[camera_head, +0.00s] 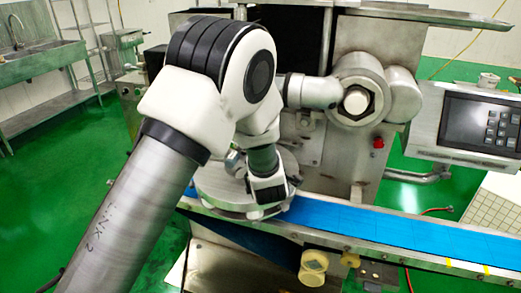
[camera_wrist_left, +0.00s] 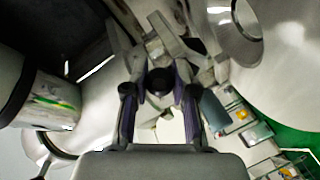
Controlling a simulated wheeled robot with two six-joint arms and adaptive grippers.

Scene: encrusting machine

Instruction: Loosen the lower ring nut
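My left arm comes in from the lower left in the head view. Its gripper (camera_head: 268,190) points down at the round metal ring assembly (camera_head: 225,190) at the left end of the blue belt. My wrist covers part of this assembly, and I cannot tell the ring nut's exact outline. In the left wrist view, my gripper's fingers (camera_wrist_left: 160,62) stand on both sides of a dark round part (camera_wrist_left: 160,81). I cannot tell whether they touch or grip it. My right gripper is not in view.
A large hexagonal nut (camera_head: 357,101) sits on the upper cylinder of the machine. A control panel (camera_head: 480,122) stands at the right. The blue belt (camera_head: 370,222) runs to the lower right. A yellowish knob (camera_head: 313,267) sticks out below the belt. Green floor is clear at the left.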

